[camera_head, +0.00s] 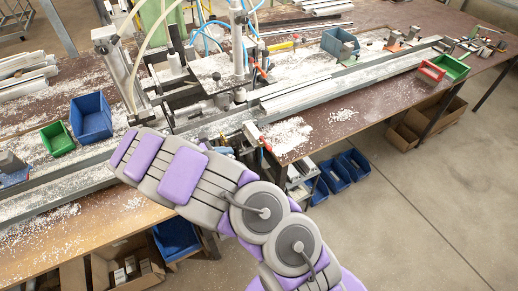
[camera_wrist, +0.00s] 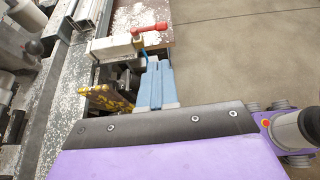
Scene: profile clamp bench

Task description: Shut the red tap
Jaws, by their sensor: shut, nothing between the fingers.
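The red tap (camera_wrist: 150,30) is at the top middle of the wrist view, a short red lever lying nearly level across the picture at the end of a pale bar. The red tap also shows in the head view (camera_head: 266,143), at the bench's front edge just beyond my arm. My gripper (camera_wrist: 157,64) shows in the wrist view as two blue-grey fingers side by side, shut and empty. Its tips point towards the tap and appear below it in the picture, apart from it. In the head view I cannot make out the gripper clearly behind my arm.
The bench (camera_head: 345,118) carries a long metal profile rail (camera_head: 310,92), white chips and clamp machinery. Blue bins (camera_head: 355,163) stand below its edge, right of the tap. A blue bin (camera_head: 91,117) and a green bin (camera_head: 57,139) sit at left.

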